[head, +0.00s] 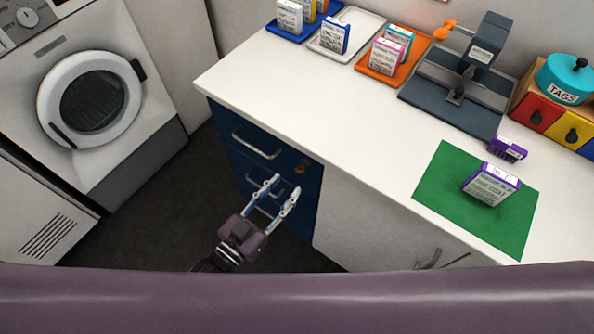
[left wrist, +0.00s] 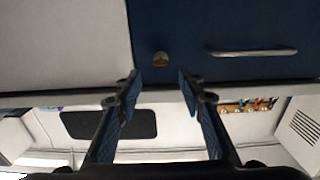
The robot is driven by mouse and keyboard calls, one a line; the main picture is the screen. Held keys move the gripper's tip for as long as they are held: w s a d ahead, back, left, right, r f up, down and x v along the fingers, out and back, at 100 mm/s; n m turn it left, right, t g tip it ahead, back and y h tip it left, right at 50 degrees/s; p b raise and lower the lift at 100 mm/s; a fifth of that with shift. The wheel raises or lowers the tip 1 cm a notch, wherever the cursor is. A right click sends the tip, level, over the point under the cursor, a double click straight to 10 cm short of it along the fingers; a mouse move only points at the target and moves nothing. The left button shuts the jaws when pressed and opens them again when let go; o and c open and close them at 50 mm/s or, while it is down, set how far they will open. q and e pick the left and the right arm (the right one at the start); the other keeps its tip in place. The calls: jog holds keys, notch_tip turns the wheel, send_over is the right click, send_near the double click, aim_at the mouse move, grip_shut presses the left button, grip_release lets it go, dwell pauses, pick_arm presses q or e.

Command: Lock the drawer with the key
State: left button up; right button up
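The dark blue drawer unit (head: 232,128) stands under the white counter, its visible fronts appearing closed. A small brass piece (head: 299,167) sits on the right part of the drawer front; it looks like the key or its lock, and I cannot tell which. In the left wrist view the brass piece (left wrist: 160,59) shows on the blue front beside a metal handle (left wrist: 255,52). My left gripper (head: 284,185) is open and empty in front of the drawers. Its fingertips (left wrist: 159,84) lie either side of the brass piece's line, apart from it. My right gripper is not in view.
The counter (head: 350,115) holds a green mat (head: 435,190) with a purple-topped box, several trays of boxes, and a grey press (head: 455,85). A pale cabinet (head: 365,225) adjoins the drawers at right. A washing machine (head: 90,95) stands left, with clear floor between.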

aim_at(297, 172)
pick_arm(q)
jog(key=x, duration=0.5)
jog(key=shift+w+d, duration=0.1)
jog(key=shift+w, duration=0.05)
grip_shut()
